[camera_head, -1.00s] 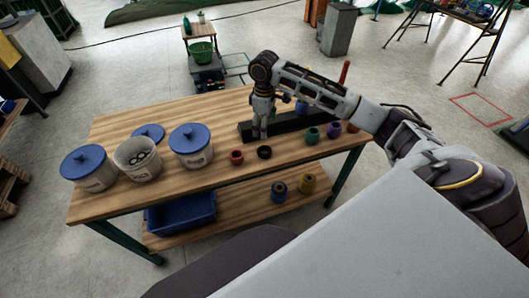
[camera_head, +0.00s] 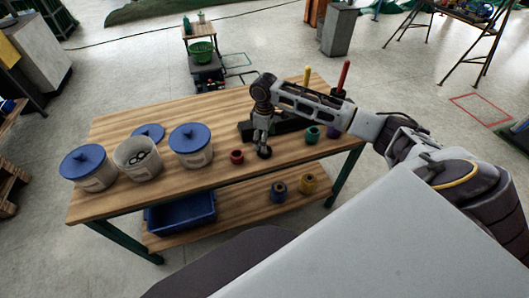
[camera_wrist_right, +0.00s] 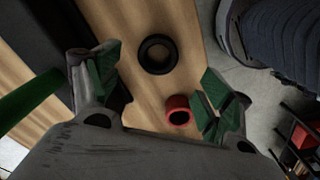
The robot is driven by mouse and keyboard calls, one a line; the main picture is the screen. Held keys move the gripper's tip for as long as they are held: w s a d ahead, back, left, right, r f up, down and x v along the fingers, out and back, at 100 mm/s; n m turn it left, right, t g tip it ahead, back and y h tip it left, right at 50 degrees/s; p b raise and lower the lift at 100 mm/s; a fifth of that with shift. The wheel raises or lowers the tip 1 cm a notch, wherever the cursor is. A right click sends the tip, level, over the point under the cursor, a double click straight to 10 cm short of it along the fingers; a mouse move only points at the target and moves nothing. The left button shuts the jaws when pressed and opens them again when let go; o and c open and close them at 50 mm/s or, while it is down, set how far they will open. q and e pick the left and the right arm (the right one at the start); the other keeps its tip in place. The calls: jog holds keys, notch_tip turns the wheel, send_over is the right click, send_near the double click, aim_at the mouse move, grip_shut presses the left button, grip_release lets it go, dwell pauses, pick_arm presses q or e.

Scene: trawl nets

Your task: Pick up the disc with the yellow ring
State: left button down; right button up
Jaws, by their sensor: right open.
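A black ring-shaped disc (camera_head: 266,154) lies on the wooden table near its front edge, right of a small red spool (camera_head: 236,157). No yellow ring can be made out on it. My right gripper (camera_head: 262,144) points down just above and behind the black disc. In the wrist view the black disc (camera_wrist_right: 158,71) lies flat beyond and between the fingertips. The red spool (camera_wrist_right: 179,117) is close to the right-hand finger there. My right gripper (camera_wrist_right: 160,78) is open and empty, its green pads spread wide. My left gripper is not in view.
The wooden table (camera_head: 120,131) holds lidded tubs at left and an open tub (camera_head: 137,159) of rings. A dark rack (camera_head: 290,125) with yellow and red posts stands behind the gripper. Green (camera_head: 312,134) and purple spools are at right. Blue (camera_head: 279,191) and yellow (camera_head: 309,184) spools sit on the lower shelf.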

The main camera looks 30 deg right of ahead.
jog(key=shift+f, duration=0.7)
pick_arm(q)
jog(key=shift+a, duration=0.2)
pick_arm(e)
jog(key=shift+f, duration=0.25)
notch_tip(320, 180, down, 4)
jog(key=shift+d+r, duration=0.1)
jog(key=shift+r, duration=0.15)
jog(key=shift+w+f, duration=0.1)
jog(key=shift+f, duration=0.4)
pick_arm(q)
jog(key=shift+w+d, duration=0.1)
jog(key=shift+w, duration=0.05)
pick_arm(e)
jog(key=shift+f, duration=0.1)
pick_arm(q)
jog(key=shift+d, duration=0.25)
